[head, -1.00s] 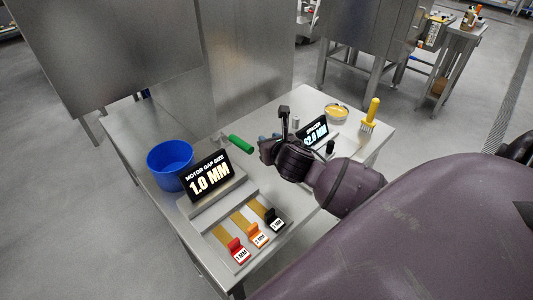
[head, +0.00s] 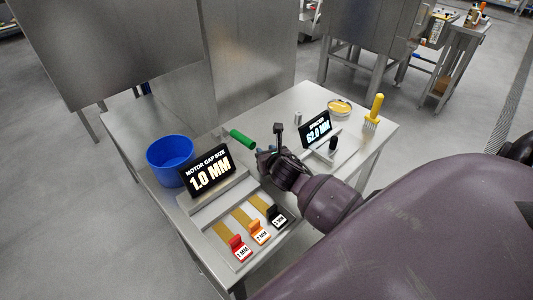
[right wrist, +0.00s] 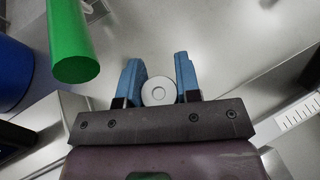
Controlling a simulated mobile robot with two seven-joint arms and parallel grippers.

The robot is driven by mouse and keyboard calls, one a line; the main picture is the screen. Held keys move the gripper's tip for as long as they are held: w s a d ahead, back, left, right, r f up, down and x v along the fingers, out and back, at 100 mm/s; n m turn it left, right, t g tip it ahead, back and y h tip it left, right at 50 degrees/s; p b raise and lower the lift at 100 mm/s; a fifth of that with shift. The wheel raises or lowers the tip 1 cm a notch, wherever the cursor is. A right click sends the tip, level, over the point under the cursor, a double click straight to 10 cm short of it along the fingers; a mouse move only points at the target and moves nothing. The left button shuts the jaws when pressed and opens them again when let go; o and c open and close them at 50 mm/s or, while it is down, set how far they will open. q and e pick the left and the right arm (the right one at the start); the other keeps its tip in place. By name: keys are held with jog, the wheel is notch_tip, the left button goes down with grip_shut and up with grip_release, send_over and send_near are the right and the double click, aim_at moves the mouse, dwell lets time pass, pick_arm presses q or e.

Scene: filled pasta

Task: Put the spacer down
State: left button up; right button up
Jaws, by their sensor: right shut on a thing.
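My right gripper (right wrist: 158,85) has its blue fingers shut on the spacer (right wrist: 159,91), a small pale grey round piece with a ring at its centre, seen end-on in the right wrist view. In the head view the right gripper (head: 264,158) is over the middle of the table, between the motor gap size display (head: 208,170) reading 1.0 MM and the spacer display (head: 316,129) reading 62.0 MM. The spacer is hidden there. Whether it touches the table is unclear. My left gripper is out of view.
A green cylinder (head: 242,139) lies close to the gripper, with a blue bucket (head: 170,160) farther left. Red (head: 238,245), orange (head: 260,232) and black (head: 276,217) tagged shims lie in the front tray. A yellow brush (head: 373,112) and small dish (head: 339,106) are at right.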

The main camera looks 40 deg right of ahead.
jog(key=shift+f, duration=0.15)
jog(key=o, duration=1)
jog(key=shift+c, duration=0.2)
